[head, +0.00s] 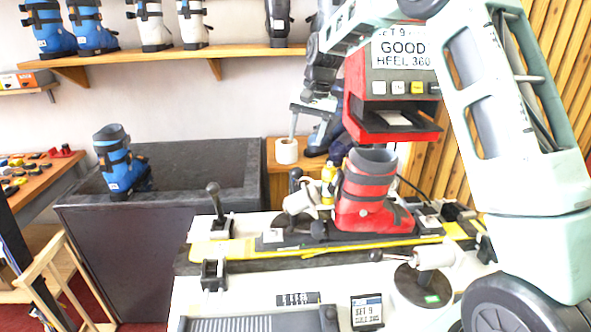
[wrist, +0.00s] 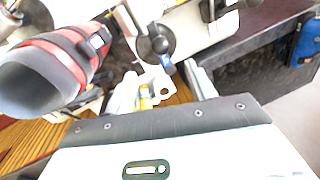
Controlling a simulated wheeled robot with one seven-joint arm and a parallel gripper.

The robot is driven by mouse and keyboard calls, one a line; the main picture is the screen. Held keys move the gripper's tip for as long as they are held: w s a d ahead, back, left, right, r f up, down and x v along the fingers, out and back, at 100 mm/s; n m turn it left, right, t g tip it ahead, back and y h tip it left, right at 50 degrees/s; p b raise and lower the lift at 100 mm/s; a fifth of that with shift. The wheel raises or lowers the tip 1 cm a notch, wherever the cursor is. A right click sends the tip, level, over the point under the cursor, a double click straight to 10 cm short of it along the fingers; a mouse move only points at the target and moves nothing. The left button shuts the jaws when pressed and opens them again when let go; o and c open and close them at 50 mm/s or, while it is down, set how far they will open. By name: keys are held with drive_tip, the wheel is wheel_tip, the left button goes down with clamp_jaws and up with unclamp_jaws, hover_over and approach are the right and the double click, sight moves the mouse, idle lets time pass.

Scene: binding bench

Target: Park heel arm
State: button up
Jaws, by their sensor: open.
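A red boot (head: 370,190) stands upright in the binding on the bench; it also shows tilted at the left of the wrist view (wrist: 60,65). A pale arm-like part (head: 303,198) with dark knobs sits just left of the boot; I take it for the heel arm, but cannot be sure. In the wrist view a white bracket with a black knob (wrist: 155,45) lies beyond my fingers. My gripper (head: 312,112) is open, above and left of the boot, apart from it. It also shows in the wrist view (wrist: 165,88), with nothing clearly between its fingers.
A red tester with a display (head: 403,50) stands behind the boot. A silver lever with a dark ball (head: 410,257) is at the bench front. A black lever (head: 214,205) stands at left. A blue boot (head: 120,165) stands on a dark cabinet (head: 195,165). A shelf (head: 160,57) holds more boots.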

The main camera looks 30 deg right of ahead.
sight(298, 168)
drive_tip(key=f+p, duration=0.1)
drive_tip(key=f, duration=0.3)
drive_tip(key=w+a+f+p, duration=0.1)
drive_tip(key=f, duration=0.3)
drive_tip(key=a+f+p, duration=0.1)
drive_tip(key=f, duration=0.3)
drive_tip(key=shift+w+f, duration=0.15)
drive_tip(key=shift+f, duration=0.05)
clamp_jaws()
drive_tip(key=shift+a, duration=0.1)
